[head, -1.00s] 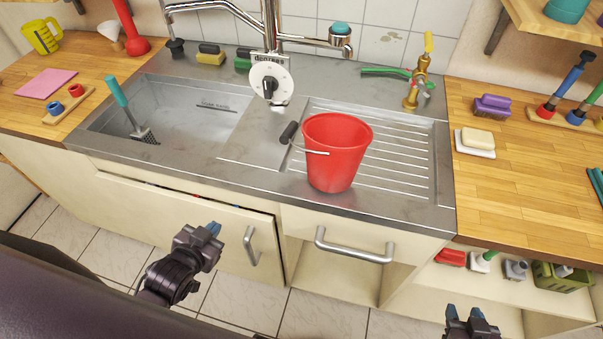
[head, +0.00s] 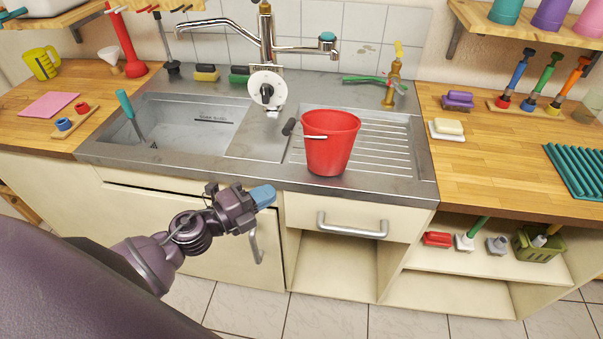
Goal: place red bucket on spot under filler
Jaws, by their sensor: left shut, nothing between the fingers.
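The red bucket (head: 329,146) stands upright on the ribbed steel drainboard (head: 385,150), near the counter's front edge. Its thin handle hangs down to the left, with a dark grip (head: 289,126). A chrome spout with a teal tip (head: 327,40) reaches out above and behind the bucket; I cannot tell whether this is the filler. No marked spot can be made out on the drainboard. My left gripper (head: 264,196), with blue fingertips, is shut and empty. It is in front of the counter, to the lower left of the bucket and apart from it. My right gripper is out of view.
The sink basin (head: 185,122) is left of the bucket. A white dial (head: 266,89) stands behind, left of the bucket. A brass tap (head: 393,78) with a green hose is at the back right. A drawer handle (head: 352,230) sticks out below the bucket. A soap dish (head: 446,134) is on the right.

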